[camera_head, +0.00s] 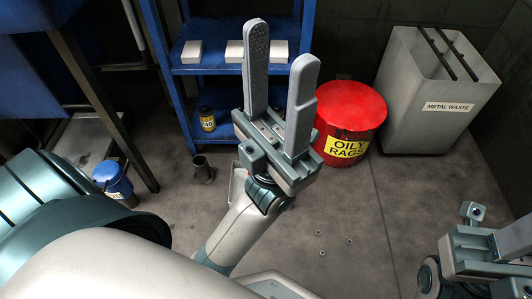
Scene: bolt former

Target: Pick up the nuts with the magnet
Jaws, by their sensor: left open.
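Small nuts (319,232) lie scattered on the concrete floor right of my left forearm, with others close by (350,241). My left gripper (281,42) is raised in the middle of the view, its two long grey fingers pointing up and apart with nothing between them. It appears above and behind the nuts in the picture. My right gripper (512,240) is at the lower right corner, cut off by the frame edge, so its opening is hidden. I cannot make out a magnet. A small dark cylinder (202,171) stands on the floor left of the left gripper.
A red oily rags bin (350,108) stands behind the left gripper, beside a grey metal waste bin (432,100). A blue shelf (222,69) holds pale boxes and a small dark jar (207,119). A blue can (113,181) is at left. The floor around the nuts is clear.

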